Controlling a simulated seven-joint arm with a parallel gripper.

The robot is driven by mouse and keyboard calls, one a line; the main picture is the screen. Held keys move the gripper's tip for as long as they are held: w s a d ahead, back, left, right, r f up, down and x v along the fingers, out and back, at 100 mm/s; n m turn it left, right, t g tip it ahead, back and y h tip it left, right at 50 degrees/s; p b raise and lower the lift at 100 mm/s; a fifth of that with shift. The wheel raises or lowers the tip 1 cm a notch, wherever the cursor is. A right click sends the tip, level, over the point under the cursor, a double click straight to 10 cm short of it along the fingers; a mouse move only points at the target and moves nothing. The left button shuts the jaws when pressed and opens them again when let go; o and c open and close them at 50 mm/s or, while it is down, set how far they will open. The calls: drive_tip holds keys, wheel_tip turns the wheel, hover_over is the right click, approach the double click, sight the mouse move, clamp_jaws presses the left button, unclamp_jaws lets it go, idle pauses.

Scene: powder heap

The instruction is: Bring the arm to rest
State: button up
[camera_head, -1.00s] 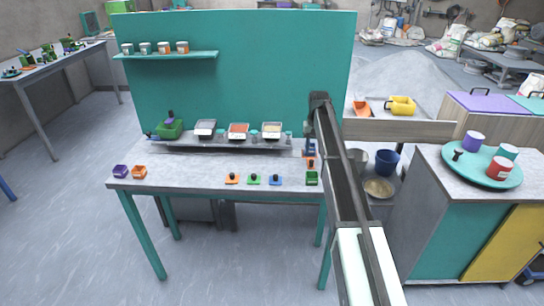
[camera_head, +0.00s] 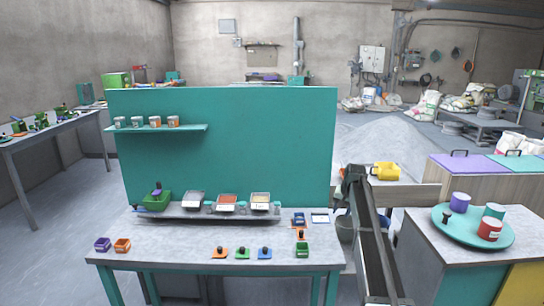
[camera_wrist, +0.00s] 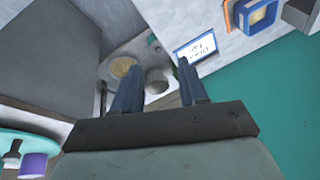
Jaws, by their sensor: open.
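My gripper (camera_wrist: 158,66) is open and empty in the wrist view, its two dark blue fingers apart. A blue-edged label card (camera_wrist: 196,48) lies near the right fingertip; I cannot tell the exact distance. In the head view my arm reaches forward between the worktable (camera_head: 180,240) and the right cabinet (camera_head: 440,255); the gripper fingers are hidden there.
A teal back panel (camera_head: 270,140) stands behind the worktable. Trays, scoops and small boxes sit on the table. A teal turntable (camera_head: 470,238) with several cups is on the right cabinet. A yellow scoop (camera_head: 386,171) and a powder heap (camera_head: 385,145) are behind.

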drive_tip(key=s+d+f+m+t, duration=0.1)
drive_tip(key=s+d+f+m, duration=0.3)
drive_tip(key=d+f, duration=0.55)
drive_tip(key=s+a+f+n+g+h, duration=0.1)
drive_tip(key=s+a+f+n+g, duration=0.15)
drive_tip(key=s+f, duration=0.9)
drive_tip(key=s+a+f+n+g, duration=0.1)
drive_tip(key=s+a+f, duration=0.2)
drive_tip(key=s+f, duration=0.8)
drive_tip(key=s+a+f+n+g, duration=0.1)
drive_tip(key=s+a+f, duration=0.25)
drive_tip(key=s, duration=0.35)
drive_tip(key=s+a+f+n+g, duration=0.1)
drive_tip(key=s+a+f+g, duration=0.1)
drive_tip(key=s+f, duration=0.4)
drive_tip(key=s+a+f+n+g, duration=0.1)
drive_tip(key=s+a+f, duration=0.25)
drive_tip(key=s, duration=0.45)
drive_tip(key=s+a+f+n+g, duration=0.1)
drive_tip(key=s+a+f+g, duration=0.1)
drive_tip(key=s, duration=1)
drive_tip(key=s+a+f+g, duration=0.1)
drive_tip(key=s+a+f, duration=0.1)
drive_tip(key=s, duration=1)
drive_tip(key=shift+a+n+g, duration=0.35)
drive_tip(key=shift+a, duration=0.5)
